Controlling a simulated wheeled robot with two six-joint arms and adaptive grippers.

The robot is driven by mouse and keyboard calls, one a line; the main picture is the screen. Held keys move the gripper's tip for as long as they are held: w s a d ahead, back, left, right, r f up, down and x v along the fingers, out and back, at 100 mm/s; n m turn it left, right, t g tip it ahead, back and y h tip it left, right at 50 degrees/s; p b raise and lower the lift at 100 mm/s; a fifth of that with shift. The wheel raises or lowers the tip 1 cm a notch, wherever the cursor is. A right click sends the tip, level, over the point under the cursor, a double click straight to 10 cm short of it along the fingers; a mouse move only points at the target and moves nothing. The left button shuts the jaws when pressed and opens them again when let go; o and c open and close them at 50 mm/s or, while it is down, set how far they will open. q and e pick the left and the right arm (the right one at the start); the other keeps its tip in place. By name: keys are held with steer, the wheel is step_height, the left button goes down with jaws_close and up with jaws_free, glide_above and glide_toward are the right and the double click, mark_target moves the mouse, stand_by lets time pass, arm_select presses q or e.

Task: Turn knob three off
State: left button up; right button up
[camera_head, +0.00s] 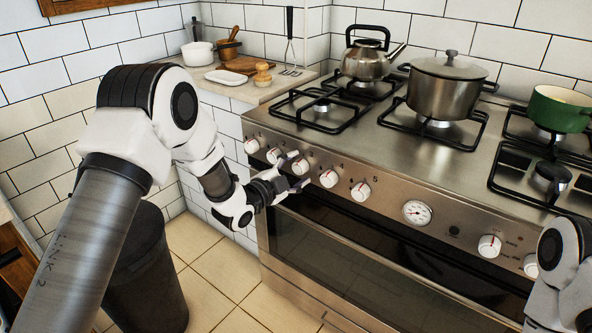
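The stove (400,235) has a row of white knobs along its steel front panel. Knob three (300,167) is the third from the left, between the second knob (274,155) and the knob by the number 4 (329,179). My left gripper (297,170) is at knob three, its two fingers spread apart, one above and one below the knob. I cannot tell whether the fingers touch it. The knob's pointer is too small to read. Only links of my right arm show at the right edge; its gripper is out of view.
A kettle (367,60), a lidded steel pot (444,88) and a green pot (560,108) stand on the burners. A dark bin (148,275) is below my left arm. A counter at the back left holds a cutting board (250,65). More knobs (489,246) sit farther right.

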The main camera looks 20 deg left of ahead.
arm_select(q)
steer(key=shift+s, duration=0.1)
steer(key=f+v, duration=0.1)
steer(key=v, duration=1)
steer(key=shift+s+a+r, duration=0.15)
steer(key=shift+s+r, duration=0.25)
steer(key=shift+r, duration=0.1)
